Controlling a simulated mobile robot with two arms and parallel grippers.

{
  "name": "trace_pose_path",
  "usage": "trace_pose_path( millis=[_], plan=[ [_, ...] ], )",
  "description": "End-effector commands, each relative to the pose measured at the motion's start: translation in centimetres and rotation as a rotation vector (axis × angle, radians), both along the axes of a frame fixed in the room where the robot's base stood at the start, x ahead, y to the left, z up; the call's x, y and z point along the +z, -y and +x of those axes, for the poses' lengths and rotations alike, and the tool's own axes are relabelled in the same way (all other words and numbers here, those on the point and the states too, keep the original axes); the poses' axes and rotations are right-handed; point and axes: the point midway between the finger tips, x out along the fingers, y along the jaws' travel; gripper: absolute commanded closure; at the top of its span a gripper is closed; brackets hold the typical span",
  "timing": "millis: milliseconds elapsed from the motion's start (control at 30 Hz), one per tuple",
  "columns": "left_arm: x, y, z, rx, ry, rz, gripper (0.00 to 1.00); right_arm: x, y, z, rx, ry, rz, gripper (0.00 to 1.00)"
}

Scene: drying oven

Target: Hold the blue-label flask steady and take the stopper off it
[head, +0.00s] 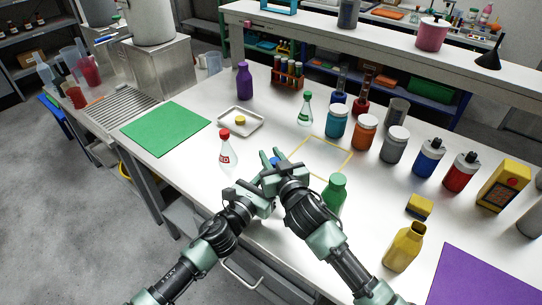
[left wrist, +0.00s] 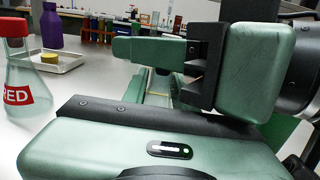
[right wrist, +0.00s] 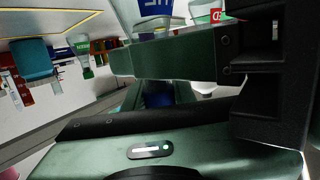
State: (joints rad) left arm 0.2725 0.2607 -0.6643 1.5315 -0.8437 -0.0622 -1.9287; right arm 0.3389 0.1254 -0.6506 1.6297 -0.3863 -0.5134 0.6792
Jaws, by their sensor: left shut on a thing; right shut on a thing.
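The blue-label flask is mostly hidden behind my grippers in the head view. Its blue label (right wrist: 156,6) shows at the top of the right wrist view, which is upside down. The blue stopper (right wrist: 157,96) shows between the fingers of my right gripper (head: 271,158), which is shut on it. I cannot tell whether the stopper is still seated in the neck. My left gripper (head: 258,182) is shut beside and below the right one, on the flask; its grip is hidden in the left wrist view. The two grippers are very close together.
A red-label flask (head: 225,149) stands close to the left. A green bottle (head: 335,194) is close to the right. A yellow square outline (head: 345,151) lies bare behind. A tray (head: 252,130) holds a yellow item. Bottles and jars line the right side.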

Motion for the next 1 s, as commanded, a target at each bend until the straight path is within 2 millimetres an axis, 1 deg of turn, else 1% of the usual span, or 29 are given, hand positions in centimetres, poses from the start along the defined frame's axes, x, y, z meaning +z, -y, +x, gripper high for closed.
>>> trace_pose_path(
  millis=[367,1000],
  plan=[
    [-0.2,-0.1,0.0,0.001,-0.003,0.002,1.0,0.2,0.0,0.0,0.0,0.001,0.0,1.0],
    [-0.2,-0.1,0.0,0.001,-0.003,0.002,1.0,2.2,0.0,0.0,0.0,0.0,0.001,1.0]
  ],
)
